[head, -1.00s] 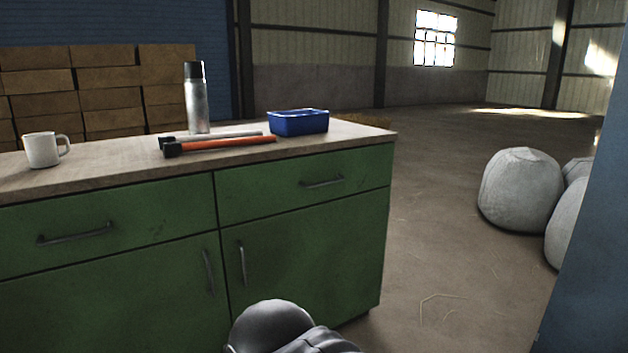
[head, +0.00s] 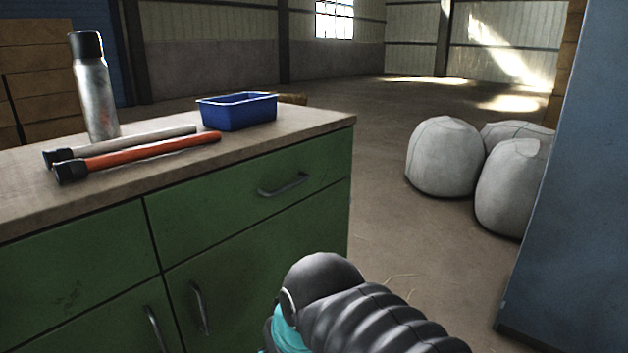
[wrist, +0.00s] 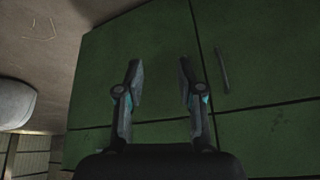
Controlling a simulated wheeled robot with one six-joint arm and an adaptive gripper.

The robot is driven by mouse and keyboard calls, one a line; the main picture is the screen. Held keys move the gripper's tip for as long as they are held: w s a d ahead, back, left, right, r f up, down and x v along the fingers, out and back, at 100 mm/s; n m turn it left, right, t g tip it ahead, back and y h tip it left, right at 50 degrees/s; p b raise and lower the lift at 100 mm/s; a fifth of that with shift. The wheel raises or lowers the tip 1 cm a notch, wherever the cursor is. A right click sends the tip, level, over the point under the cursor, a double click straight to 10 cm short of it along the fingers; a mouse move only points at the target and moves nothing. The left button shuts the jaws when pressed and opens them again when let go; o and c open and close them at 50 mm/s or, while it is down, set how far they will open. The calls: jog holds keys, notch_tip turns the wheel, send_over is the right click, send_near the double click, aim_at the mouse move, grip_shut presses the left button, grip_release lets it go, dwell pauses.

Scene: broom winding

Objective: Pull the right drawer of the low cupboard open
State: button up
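The low green cupboard (head: 212,306) stands at the left and middle of the head view. Its right drawer (head: 215,217) is shut, its front level with the door below. The drawer's grey bar handle (head: 283,185) is in plain sight there. In the wrist view, my gripper (wrist: 160,77) is open and empty, in front of the green cupboard front. A door's bar handle (wrist: 222,71) shows to the right of the fingers. My fingers are out of sight in the head view.
On the worktop (head: 300,126) are a blue tray (head: 238,112), a steel flask (head: 95,95), a red-handled tool (head: 150,151) and a grey-handled one (head: 135,141). Pale sacks (head: 443,158) lie on the floor beyond. A blue panel (head: 570,190) stands close on the right.

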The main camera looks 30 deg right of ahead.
jog(key=w+d+r+m+g+y+b, duration=0.1)
jog(key=w+m+y, duration=0.1)
jog(key=w, duration=0.3)
jog(key=w+d+r+m+y+b, duration=0.1)
jog(key=w+r+m+b, duration=0.1)
jog(key=w, duration=0.3)
jog(key=m+t+y+b, duration=0.4)
jog(key=m+t+y, duration=0.2)
jog(key=t+y, duration=0.15)
send_near(292, 186)
jog(key=b+x, duration=0.1)
jog(key=x, duration=0.9)
jog(key=shift+w+a, duration=0.2)
grip_shut()
